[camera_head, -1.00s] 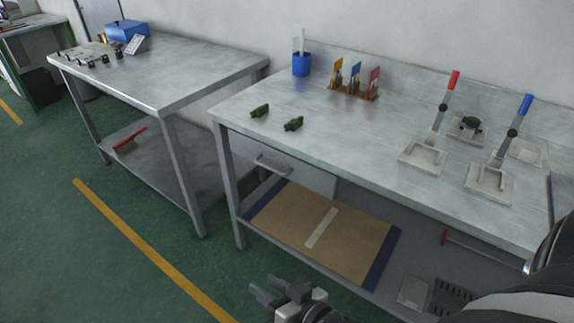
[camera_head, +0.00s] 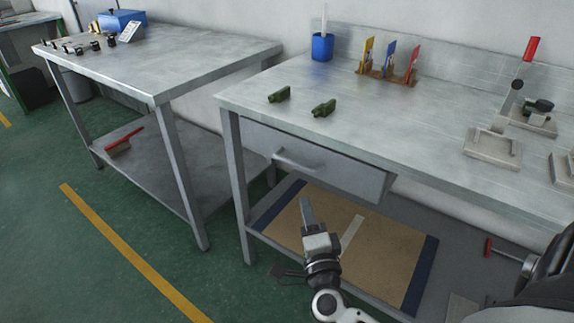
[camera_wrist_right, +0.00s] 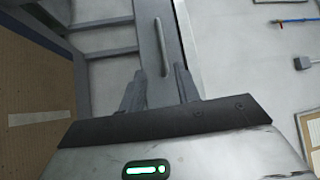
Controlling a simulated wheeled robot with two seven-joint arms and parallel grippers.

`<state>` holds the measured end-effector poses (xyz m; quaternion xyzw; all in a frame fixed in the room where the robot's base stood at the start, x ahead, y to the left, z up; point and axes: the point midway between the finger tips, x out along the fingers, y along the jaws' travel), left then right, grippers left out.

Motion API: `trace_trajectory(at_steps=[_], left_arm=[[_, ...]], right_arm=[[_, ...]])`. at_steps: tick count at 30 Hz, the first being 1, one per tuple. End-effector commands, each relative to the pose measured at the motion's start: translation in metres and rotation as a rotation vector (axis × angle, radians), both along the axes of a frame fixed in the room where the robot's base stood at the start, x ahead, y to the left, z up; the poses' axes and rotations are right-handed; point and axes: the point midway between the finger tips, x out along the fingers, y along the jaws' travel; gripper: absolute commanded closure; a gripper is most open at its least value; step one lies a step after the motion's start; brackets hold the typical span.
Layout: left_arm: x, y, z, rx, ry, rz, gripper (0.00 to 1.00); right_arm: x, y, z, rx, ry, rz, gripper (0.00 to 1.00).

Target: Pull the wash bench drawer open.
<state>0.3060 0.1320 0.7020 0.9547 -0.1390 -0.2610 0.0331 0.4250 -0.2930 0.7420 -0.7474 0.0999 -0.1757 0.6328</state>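The wash bench (camera_head: 420,125) stands at the right with a grey drawer (camera_head: 345,175) under its top. The drawer's front sits below the tabletop edge, with a bar handle (camera_head: 297,163) on its left part. My right gripper (camera_head: 307,212) is in front of and below the handle, apart from it. In the right wrist view the gripper (camera_wrist_right: 160,88) has its two fingers apart with nothing between them. The handle (camera_wrist_right: 161,47) shows ahead, lined up with the gap between the fingers. My left gripper is not in view.
A lower shelf with a brown board (camera_head: 385,250) lies under the drawer. Two green pieces (camera_head: 323,108), a blue cup (camera_head: 322,46) and coloured tools (camera_head: 390,62) stand on the top. A second table (camera_head: 150,65) is at the left. The floor in front is clear.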

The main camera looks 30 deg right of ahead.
Motion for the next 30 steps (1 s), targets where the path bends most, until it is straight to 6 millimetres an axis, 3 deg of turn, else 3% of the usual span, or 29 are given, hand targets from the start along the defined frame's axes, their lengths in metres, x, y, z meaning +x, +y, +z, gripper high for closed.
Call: trace_trajectory(at_steps=[18, 24, 30], left_arm=[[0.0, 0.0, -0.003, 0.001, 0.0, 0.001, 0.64], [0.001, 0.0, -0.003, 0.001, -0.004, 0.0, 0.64], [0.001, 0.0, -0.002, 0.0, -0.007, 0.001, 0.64]], right_arm=[[0.114, -0.046, 0.019, -0.002, -0.002, 0.0, 0.68], [0.133, -0.053, 0.021, -0.002, 0.0, 0.002, 0.68], [0.138, -0.055, 0.022, -0.002, 0.001, 0.002, 0.68]])
